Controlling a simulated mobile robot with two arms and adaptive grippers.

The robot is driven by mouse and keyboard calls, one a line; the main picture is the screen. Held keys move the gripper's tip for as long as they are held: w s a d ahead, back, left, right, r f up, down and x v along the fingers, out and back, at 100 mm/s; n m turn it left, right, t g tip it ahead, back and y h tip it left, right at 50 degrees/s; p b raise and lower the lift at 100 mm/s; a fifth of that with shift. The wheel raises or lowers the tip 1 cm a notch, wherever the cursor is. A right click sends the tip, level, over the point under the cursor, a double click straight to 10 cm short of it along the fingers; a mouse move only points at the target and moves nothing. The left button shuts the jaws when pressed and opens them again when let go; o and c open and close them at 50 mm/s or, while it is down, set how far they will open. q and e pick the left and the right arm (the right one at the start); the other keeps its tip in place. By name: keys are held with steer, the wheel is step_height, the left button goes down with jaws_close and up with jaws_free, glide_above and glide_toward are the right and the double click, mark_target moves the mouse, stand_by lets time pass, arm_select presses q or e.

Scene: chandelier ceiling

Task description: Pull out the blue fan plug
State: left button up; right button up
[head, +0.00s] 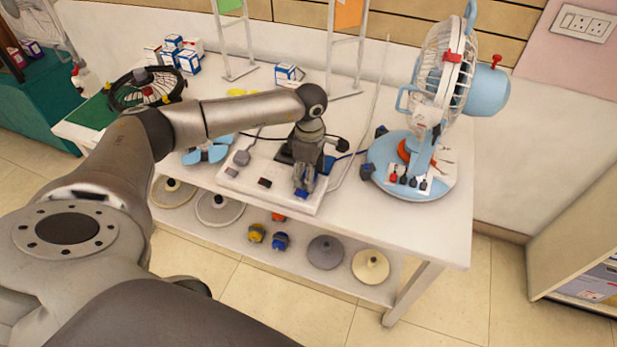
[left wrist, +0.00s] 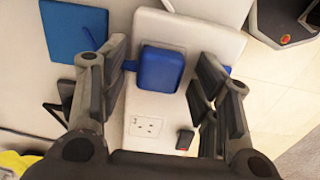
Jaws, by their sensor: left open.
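The blue fan plug (left wrist: 161,69) sits at a white power strip (left wrist: 203,42) in the left wrist view. My left gripper (left wrist: 162,74) is open, with one finger on each side of the plug; contact is not clear. In the head view my left gripper (head: 303,188) points down over the right part of the white power strip (head: 238,182) and largely hides the plug. The blue fan (head: 425,160) stands upright at the right of the table. My right gripper is not seen.
An empty outlet (left wrist: 148,127) and a dark switch (left wrist: 185,139) lie beside the plug. White racks (head: 330,60) stand behind. A black fan (head: 146,90) and small boxes (head: 187,60) are at the back left.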

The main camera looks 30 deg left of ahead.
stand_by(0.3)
arm_select(q)
jaws_close()
steer(key=shift+r+p, duration=1.65)
steer(key=shift+r, duration=1.35)
